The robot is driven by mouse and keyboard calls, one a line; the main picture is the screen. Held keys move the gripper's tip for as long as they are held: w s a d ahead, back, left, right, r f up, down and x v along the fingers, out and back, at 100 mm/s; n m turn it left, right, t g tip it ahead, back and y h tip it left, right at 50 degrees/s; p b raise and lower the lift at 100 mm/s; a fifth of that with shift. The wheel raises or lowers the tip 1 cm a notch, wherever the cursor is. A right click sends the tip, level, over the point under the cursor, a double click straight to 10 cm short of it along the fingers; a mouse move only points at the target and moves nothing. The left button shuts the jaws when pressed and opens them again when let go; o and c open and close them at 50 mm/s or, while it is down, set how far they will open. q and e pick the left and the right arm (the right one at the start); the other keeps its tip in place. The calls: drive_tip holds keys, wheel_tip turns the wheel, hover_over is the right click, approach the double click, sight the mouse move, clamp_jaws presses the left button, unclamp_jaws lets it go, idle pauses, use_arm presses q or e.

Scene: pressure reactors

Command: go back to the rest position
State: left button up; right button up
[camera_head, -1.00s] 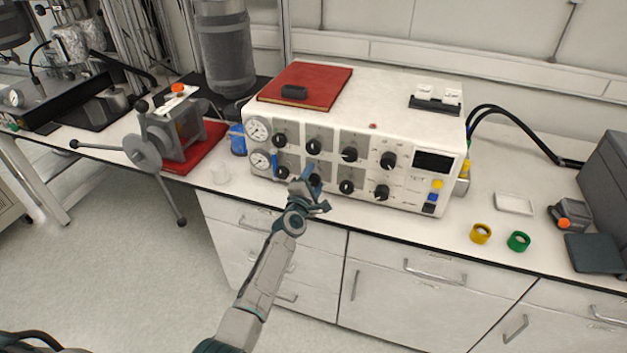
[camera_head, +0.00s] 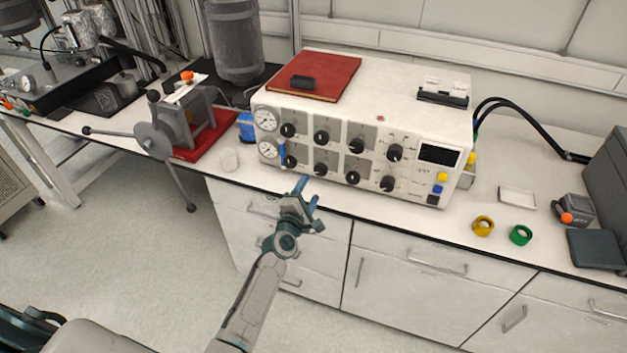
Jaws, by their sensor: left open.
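My left gripper (camera_head: 306,192) is open and empty in the head view. It is in front of the white control box (camera_head: 400,100), over the front edge of the bench and apart from the box's knobs. The box carries two round gauges, rows of black knobs and a dark display (camera_head: 438,155). My right gripper is not in view.
The white bench (camera_head: 380,217) has drawers and handles below. A vise-like press (camera_head: 172,128) with long lever arms stands at left. A yellow ring (camera_head: 483,226), a green ring (camera_head: 520,235) and a small white tray (camera_head: 517,198) lie at right. The floor (camera_head: 130,250) is clear.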

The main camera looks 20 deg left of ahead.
use_arm(q)
drive_tip(key=shift+s, duration=0.4)
drive_tip(key=s+a+f+m+g+b, duration=0.1)
drive_tip(key=s+f+m+g, duration=0.25)
drive_tip(key=s+f, duration=0.65)
drive_tip(key=s+a+f+m+g+b, duration=0.15)
drive_tip(key=s+f+m, duration=0.3)
drive_tip(key=f, duration=1.15)
drive_tip(key=s+f+m+g+b, duration=0.1)
drive_tip(key=s+f+m+g, duration=0.3)
drive_tip(key=s+f, duration=0.65)
drive_tip(key=s+a+f+m+g+b, duration=0.1)
drive_tip(key=s+a+f+m+g, duration=0.1)
drive_tip(key=s+f, duration=0.5)
drive_tip(key=s+a+f+m+g+y, duration=0.1)
drive_tip(key=s+f+m+g, duration=0.2)
drive_tip(key=s, duration=1.3)
drive_tip(key=s+a+f+m+g+b, duration=0.1)
drive_tip(key=s+f+m, duration=0.4)
drive_tip(key=s+f, duration=0.6)
drive_tip(key=shift+s+a+g+b, duration=0.15)
drive_tip(key=shift+a+g+b, duration=0.15)
drive_tip(key=shift+a+g, duration=0.6)
